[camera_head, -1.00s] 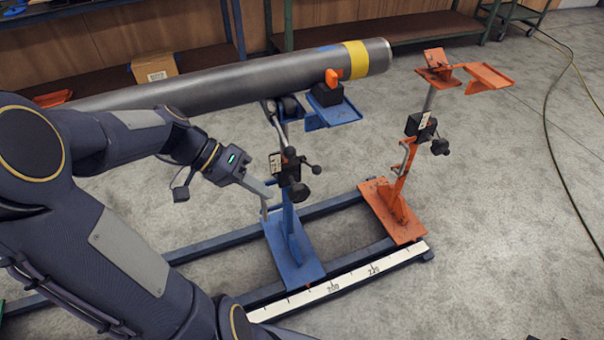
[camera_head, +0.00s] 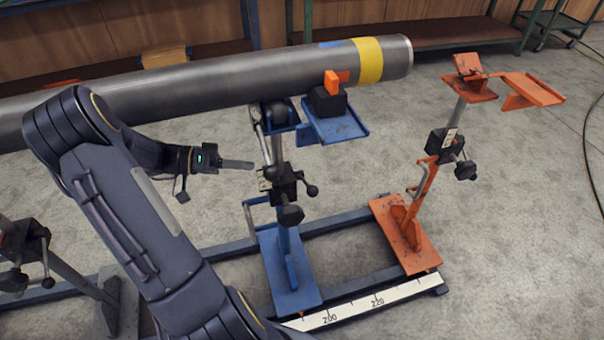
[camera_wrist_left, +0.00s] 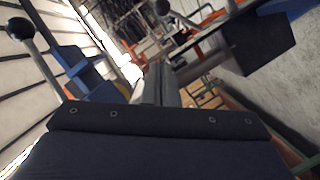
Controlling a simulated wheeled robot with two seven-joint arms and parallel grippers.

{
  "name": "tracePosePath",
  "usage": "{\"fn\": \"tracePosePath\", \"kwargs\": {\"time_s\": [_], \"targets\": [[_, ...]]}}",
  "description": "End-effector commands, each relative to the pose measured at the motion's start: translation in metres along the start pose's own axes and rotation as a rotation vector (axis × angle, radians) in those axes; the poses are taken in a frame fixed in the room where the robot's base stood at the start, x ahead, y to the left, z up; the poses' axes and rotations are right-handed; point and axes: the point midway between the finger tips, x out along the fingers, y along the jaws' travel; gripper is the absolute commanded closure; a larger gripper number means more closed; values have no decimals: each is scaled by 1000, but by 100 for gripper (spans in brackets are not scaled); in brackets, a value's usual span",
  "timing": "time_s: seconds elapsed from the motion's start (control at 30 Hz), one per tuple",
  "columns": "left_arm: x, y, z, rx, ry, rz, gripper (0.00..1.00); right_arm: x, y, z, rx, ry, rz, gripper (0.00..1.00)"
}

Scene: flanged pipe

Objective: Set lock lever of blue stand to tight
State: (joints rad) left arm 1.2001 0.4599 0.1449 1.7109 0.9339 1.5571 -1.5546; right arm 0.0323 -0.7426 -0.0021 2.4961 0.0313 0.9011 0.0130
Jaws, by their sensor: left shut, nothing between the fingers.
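The blue stand (camera_head: 290,272) stands on the rail frame under the steel pipe (camera_head: 230,84). Its post carries a black clamp block (camera_head: 285,186) with ball-ended levers, one ball (camera_head: 311,190) at right, and a larger dark knob (camera_head: 291,215) below. I cannot tell which setting the lock lever is in. My left gripper (camera_head: 252,166) is shut and empty, pointing right, just left of the clamp block; contact cannot be told. In the left wrist view the shut fingers (camera_wrist_left: 157,85) point forward, with a ball-ended lever (camera_wrist_left: 20,28) at upper left. My right gripper is not in view.
An orange stand (camera_head: 408,235) stands to the right, its top clear of the pipe. A dark stand (camera_head: 25,250) is at lower left. A white scale strip (camera_head: 365,302) runs along the frame's front. Open floor lies at right.

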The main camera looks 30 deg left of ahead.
Motion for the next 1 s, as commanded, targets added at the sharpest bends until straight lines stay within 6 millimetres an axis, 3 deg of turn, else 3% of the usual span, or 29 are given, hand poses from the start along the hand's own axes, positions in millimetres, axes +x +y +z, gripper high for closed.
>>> {"fn": "tracePosePath", "kwargs": {"time_s": [0.37, 0.47, 0.87, 1.0], "targets": [[7, 0, 0, -1, -2, 2, 100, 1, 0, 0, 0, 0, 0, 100], [20, 0, 0, 0, -4, 3, 100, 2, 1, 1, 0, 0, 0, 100], [103, 0, 2, -1, -5, 5, 100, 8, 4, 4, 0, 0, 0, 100], [118, 0, 18, -5, -3, 2, 100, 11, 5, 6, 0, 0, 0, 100]]}}
